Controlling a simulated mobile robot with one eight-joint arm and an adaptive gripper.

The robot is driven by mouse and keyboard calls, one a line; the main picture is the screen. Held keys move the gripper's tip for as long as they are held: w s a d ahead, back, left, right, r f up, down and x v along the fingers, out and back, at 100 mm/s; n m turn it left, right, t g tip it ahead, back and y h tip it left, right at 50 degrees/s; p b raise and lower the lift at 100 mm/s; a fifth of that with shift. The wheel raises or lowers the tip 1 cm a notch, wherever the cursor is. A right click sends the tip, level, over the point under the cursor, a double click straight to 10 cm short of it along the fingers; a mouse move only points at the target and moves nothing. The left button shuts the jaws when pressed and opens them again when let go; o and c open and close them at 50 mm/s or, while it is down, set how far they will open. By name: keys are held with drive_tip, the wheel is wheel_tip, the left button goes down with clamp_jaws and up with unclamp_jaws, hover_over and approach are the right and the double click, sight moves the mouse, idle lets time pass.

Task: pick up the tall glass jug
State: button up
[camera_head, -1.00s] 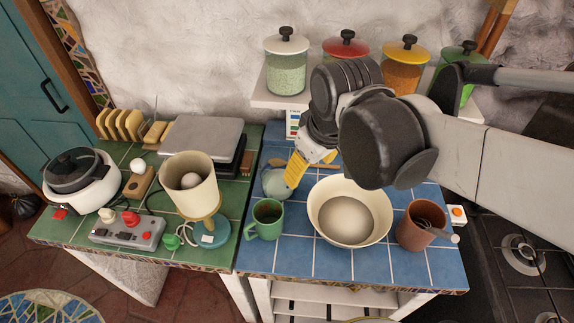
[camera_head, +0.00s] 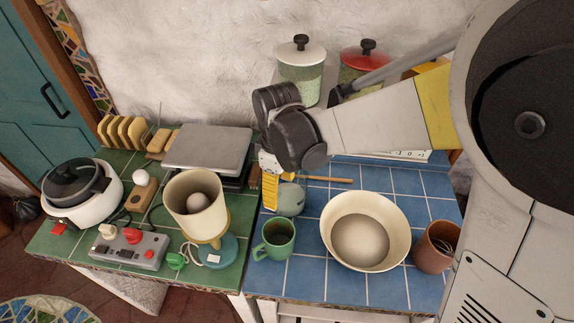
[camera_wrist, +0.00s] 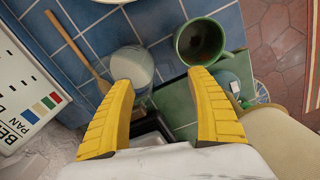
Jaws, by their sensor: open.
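A rounded, pale bluish glass vessel (camera_head: 291,201), apparently the tall glass jug, stands on the blue tiles behind the green mug (camera_head: 277,240). In the wrist view the glass vessel (camera_wrist: 134,66) is seen from above, just beyond the left fingertip, which overlaps its edge. My gripper (camera_head: 270,207) is open and empty; in the head view one yellow finger shows at the vessel's left side. Both fingers of my gripper (camera_wrist: 163,78) show apart in the wrist view, with the mug (camera_wrist: 201,42) beyond the right fingertip. I cannot tell whether the finger touches the glass.
A cream bowl (camera_head: 363,209) and a brown pot (camera_head: 434,249) stand to the right. A wooden spoon (camera_head: 328,180) lies behind the glass. On the green tiles at left are a cream beaker (camera_head: 196,209), a scale (camera_head: 208,149) and a control box (camera_head: 130,247). Lidded jars (camera_head: 300,75) stand behind.

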drive_tip(key=f, duration=0.1)
drive_tip(key=f+b, duration=0.1)
drive_tip(key=f, duration=0.2)
drive_tip(key=shift+s+a+f, duration=0.1)
drive_tip(key=shift+a+f, duration=0.25)
drive_tip(key=shift+c, duration=0.5)
clamp_jaws()
drive_tip(key=shift+r, duration=0.15)
wheel_tip(320, 180, up, 10)
drive_tip(key=shift+f+p, duration=0.1)
drive_tip(key=shift+p, duration=1.15)
